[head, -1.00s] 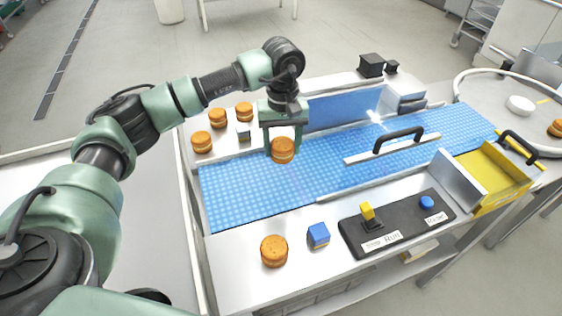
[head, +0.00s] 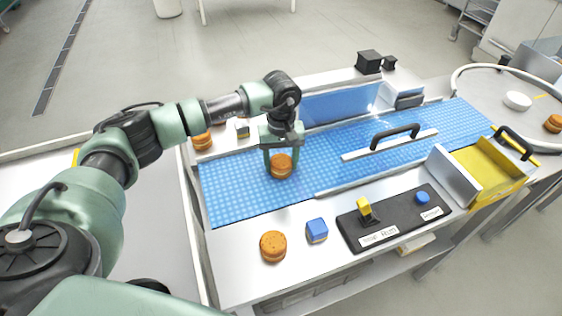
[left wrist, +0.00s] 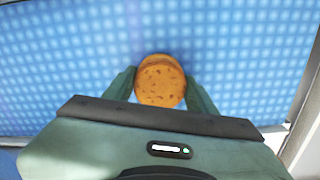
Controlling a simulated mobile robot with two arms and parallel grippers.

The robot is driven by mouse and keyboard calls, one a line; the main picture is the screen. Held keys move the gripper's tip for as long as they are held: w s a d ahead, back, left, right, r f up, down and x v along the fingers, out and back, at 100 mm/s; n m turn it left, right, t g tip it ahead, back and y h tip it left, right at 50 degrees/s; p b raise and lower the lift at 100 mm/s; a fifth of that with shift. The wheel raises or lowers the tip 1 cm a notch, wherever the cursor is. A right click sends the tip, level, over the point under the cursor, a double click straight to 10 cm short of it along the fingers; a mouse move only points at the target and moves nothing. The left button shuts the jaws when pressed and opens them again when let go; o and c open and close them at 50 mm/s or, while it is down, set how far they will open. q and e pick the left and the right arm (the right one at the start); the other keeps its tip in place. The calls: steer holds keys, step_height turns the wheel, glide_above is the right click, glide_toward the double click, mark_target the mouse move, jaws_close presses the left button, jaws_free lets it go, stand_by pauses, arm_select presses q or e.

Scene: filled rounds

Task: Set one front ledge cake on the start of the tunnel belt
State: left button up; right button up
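An orange-brown round cake (head: 281,167) is between the fingers of my left gripper (head: 281,160), over the left part of the blue tunnel belt (head: 232,190). In the left wrist view the same cake (left wrist: 160,82) sits between both fingertips (left wrist: 161,88), which appear closed on its sides. The cake is at or very near the belt surface; I cannot tell if it touches. Another cake (head: 273,246) lies on the front ledge (head: 245,270). My right gripper is not in view.
A blue cube (head: 317,230) and a black control panel (head: 390,222) with a yellow lever (head: 364,208) are on the front ledge. A cake (head: 202,141) and small block (head: 242,128) stand on the back ledge. A black handle (head: 395,136) rises over the belt.

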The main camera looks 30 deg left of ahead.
mark_target(281, 160)
arm_select(q)
steer(key=o, duration=0.4)
steer(key=shift+c, duration=0.2)
steer(key=shift+r, duration=0.1)
step_height(281, 160, up, 12)
steer(key=b, duration=0.3)
